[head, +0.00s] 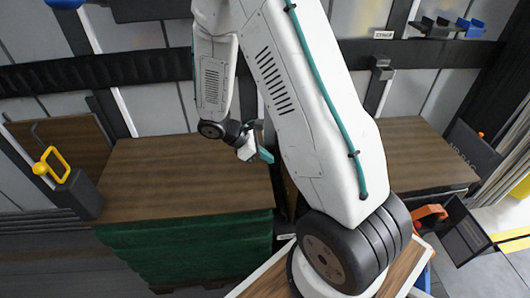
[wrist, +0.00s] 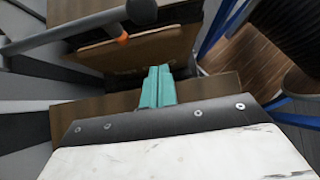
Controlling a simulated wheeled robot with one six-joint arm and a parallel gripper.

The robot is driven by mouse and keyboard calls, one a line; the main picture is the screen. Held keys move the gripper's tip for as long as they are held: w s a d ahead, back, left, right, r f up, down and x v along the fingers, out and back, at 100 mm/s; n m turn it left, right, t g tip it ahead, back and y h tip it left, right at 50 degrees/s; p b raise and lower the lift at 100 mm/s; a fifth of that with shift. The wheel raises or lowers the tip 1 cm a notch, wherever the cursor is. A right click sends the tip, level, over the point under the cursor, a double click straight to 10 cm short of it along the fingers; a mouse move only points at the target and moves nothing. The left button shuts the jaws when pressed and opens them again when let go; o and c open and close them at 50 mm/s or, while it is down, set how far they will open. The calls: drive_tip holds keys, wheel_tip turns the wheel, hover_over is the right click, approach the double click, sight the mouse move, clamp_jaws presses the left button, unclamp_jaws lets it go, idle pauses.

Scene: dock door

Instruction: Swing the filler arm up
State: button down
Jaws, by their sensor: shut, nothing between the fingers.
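My gripper (head: 264,155) is shut and empty, hanging in front of the brown panels near the middle of the head view. In the wrist view its teal fingers (wrist: 158,88) are pressed together, with nothing between them. An orange knob (wrist: 122,38) shows just below the bar's end. In the head view, a yellow loop handle (head: 43,165) stands on a dark block (head: 76,193) at the left.
A brown panel (head: 185,176) lies left of my gripper, above a green ribbed panel (head: 190,250). Another brown surface (head: 410,152) is at the right, partly hidden by my arm. An orange handle (head: 430,212) and dark box (head: 463,232) are at the lower right.

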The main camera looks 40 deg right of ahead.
drive_tip(key=x, duration=0.6)
drive_tip(key=shift+s+d+f, duration=0.1)
drive_tip(key=shift+s+d, duration=0.05)
drive_tip(key=shift+s, duration=0.05)
drive_tip(key=shift+s+d+r, duration=0.1)
drive_tip(key=shift+d+r, duration=0.15)
drive_tip(key=shift+r, duration=0.35)
drive_tip(key=shift+s+d+r, duration=0.15)
drive_tip(key=shift+d+r, duration=0.05)
drive_tip(key=shift+r, duration=0.4)
drive_tip(key=shift+s+d+r, duration=0.1)
drive_tip(key=shift+d+r, duration=0.15)
drive_tip(key=shift+r, duration=0.35)
drive_tip(key=shift+a+r, duration=0.1)
